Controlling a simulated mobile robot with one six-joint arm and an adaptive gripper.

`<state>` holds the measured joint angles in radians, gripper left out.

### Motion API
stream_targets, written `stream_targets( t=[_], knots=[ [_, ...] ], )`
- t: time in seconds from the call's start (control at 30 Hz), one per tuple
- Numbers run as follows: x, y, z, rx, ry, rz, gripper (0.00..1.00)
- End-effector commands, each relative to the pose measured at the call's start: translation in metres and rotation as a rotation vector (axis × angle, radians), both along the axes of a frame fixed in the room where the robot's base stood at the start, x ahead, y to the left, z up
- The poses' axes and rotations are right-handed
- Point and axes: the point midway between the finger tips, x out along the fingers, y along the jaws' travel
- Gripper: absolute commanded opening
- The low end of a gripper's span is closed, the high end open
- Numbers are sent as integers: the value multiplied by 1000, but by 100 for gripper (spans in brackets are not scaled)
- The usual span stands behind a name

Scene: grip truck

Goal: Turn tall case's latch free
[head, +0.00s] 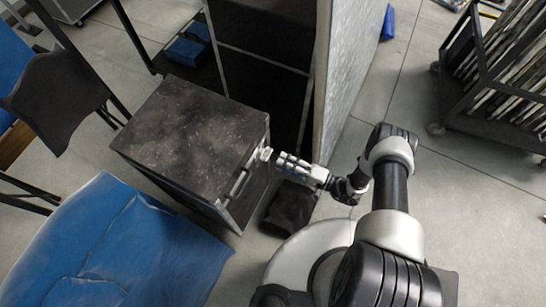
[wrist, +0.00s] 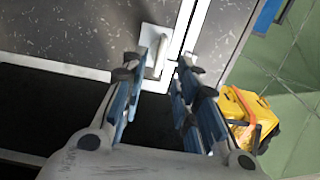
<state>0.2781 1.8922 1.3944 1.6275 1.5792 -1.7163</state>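The tall case (head: 195,130) is a black speckled box with pale metal edges. A bar handle (head: 238,184) is on its side facing me. The latch (head: 265,153) is a small pale fitting near the top right edge of that side. In the wrist view the latch (wrist: 157,61) is a light lever on a white plate, beside a metal edge strip. My gripper (wrist: 160,62) is open, with one fingertip on each side of the lever. I see no clear contact; depth is hard to judge. In the head view my gripper (head: 280,158) reaches the latch from the right.
A dark bag-like object (head: 291,206) lies on the floor below my gripper. A tall grey panel (head: 350,70) stands behind it. A blue cover (head: 115,245) lies at the lower left. A yellow item (wrist: 250,118) shows at right in the wrist view. A loaded cart (head: 500,135) stands at right.

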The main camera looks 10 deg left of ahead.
Motion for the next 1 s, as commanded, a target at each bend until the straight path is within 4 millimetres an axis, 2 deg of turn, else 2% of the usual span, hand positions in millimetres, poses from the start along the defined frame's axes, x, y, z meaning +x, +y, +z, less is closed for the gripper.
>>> stream_targets(
  t=[0.1, 0.3, 0.7, 1.0],
  knots=[
    [6, 23, -1, 0, 1, 6, 28],
    [15, 44, -1, 0, 0, 3, 28],
    [17, 50, 0, 0, 1, 0, 28],
    [17, 50, 0, 0, 1, 0, 8]
  ],
)
